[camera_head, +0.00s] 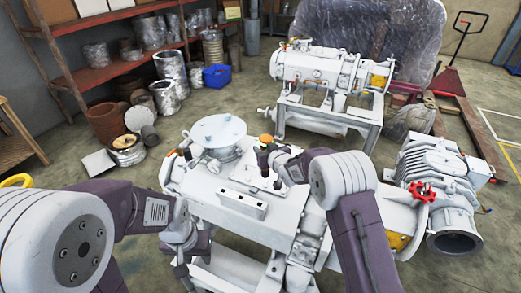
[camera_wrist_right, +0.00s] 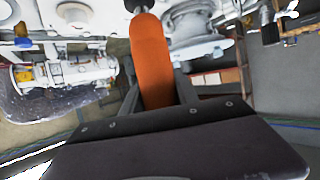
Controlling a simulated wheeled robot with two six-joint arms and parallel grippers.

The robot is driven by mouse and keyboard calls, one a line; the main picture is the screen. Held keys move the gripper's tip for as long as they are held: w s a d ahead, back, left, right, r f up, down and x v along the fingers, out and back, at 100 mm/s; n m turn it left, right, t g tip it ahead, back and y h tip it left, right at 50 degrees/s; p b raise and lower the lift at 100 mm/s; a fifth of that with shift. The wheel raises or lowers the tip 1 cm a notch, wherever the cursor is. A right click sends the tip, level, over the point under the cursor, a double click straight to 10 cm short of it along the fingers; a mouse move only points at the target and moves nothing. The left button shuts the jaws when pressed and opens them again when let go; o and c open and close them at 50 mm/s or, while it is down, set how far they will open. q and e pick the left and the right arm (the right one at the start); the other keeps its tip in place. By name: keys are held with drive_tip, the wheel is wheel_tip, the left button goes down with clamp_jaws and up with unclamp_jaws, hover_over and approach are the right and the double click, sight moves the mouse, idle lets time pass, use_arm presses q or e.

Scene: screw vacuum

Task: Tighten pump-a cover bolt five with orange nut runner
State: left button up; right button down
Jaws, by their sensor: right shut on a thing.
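The orange nut runner (camera_wrist_right: 153,65) is held between the fingers of my right gripper (camera_wrist_right: 157,88), its dark nose pointing toward the top of the right wrist view. In the head view a small orange end (camera_head: 265,139) shows beside my right gripper (camera_head: 275,160), above the near white pump (camera_head: 215,190). A flat cover plate (camera_head: 240,178) on that pump is partly hidden by the gripper. Single bolts are too small to tell apart, and contact between tool and bolt cannot be told. My left gripper (camera_head: 188,245) hangs at the pump's front left side; its finger opening is unclear.
A round flanged lid (camera_head: 218,130) stands up on the near pump. A second white pump (camera_head: 320,68) stands behind on a frame. A red valve wheel (camera_head: 422,191) sits at the right. Shelves (camera_head: 110,25) and a blue crate (camera_head: 216,76) are at the back left.

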wheel_tip(320, 180, down, 6)
drive_tip(key=b, duration=0.5)
drive_tip(key=shift+d+r, duration=0.1)
drive_tip(key=shift+r, duration=0.15)
drive_tip(key=shift+b, duration=0.4)
idle(0.8)
drive_tip(key=shift+f+b, duration=0.55)
drive_tip(key=shift+r, duration=0.1)
